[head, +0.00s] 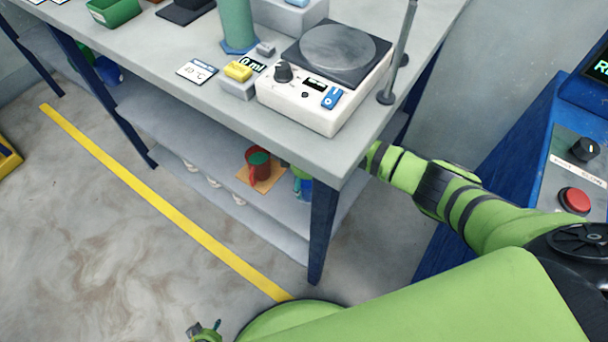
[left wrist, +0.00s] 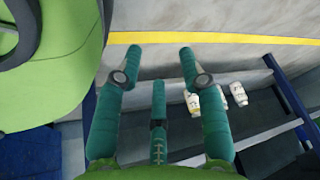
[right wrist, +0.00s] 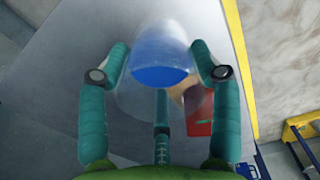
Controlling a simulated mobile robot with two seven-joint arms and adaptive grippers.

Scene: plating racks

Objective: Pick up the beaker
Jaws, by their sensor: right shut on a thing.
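The beaker (right wrist: 158,65) is clear, with blue liquid inside, and shows between the fingers in the right wrist view. My right gripper (right wrist: 160,76) is shut on it. I cannot tell whether the beaker touches the shelf. My left gripper (left wrist: 158,72) is open and empty, its fingers wide apart in the left wrist view.
The tabletop (head: 215,115) above holds a stirrer hotplate (head: 318,110). A table leg (head: 322,235) stands close to my right arm.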

